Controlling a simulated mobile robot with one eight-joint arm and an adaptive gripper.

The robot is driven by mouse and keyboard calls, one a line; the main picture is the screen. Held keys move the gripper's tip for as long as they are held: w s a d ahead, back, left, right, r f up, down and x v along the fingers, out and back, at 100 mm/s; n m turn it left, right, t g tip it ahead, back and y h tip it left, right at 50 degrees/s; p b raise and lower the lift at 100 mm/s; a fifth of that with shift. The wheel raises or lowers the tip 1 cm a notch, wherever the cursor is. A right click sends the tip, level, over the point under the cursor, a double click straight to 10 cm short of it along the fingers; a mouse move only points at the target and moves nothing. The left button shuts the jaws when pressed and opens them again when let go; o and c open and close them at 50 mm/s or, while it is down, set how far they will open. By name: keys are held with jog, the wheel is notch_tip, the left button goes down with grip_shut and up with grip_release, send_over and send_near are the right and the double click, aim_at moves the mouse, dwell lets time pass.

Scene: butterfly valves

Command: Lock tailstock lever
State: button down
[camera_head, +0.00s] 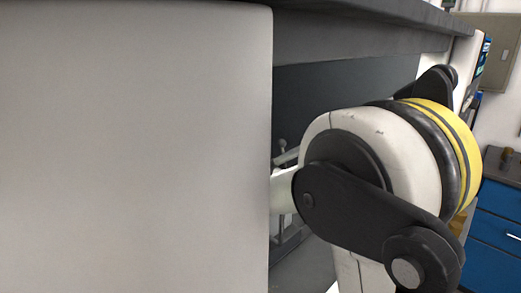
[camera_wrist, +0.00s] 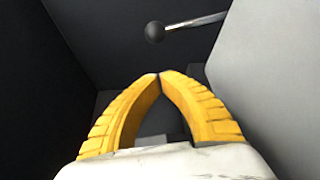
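A lever with a round black knob (camera_wrist: 154,32) and a thin metal rod (camera_wrist: 197,22) shows at the top of the wrist view. The rod runs from the knob to the upper right; its far end is out of frame. I take this to be the tailstock lever. My gripper (camera_wrist: 160,76) has yellow ribbed fingers whose tips meet, with nothing seen between them. The knob appears beyond the fingertips, apart from them. In the head view my arm hides the gripper, and small metal parts (camera_head: 282,148) show in the dark recess; I cannot tell whether they include the lever.
A pale wall (camera_wrist: 275,70) stands close on the right of the wrist view, and a dark surface (camera_wrist: 105,35) is on the left. In the head view a dark overhang (camera_head: 370,12) lies above my arm. A blue cabinet (camera_head: 495,240) stands at the right.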

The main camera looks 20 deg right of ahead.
aim_at(284, 160)
jog(key=shift+w+d+b, duration=0.2)
jog(key=shift+d+b, duration=0.3)
jog(key=shift+d, duration=0.35)
jog(key=shift+w+d+b, duration=0.25)
jog(key=shift+d+b, duration=0.3)
jog(key=shift+d, duration=0.35)
jog(key=shift+w+d+b, duration=0.2)
jog(key=shift+d+b, duration=0.3)
jog(key=shift+d, duration=0.35)
jog(key=shift+r, duration=0.1)
jog(key=shift+s, duration=0.1)
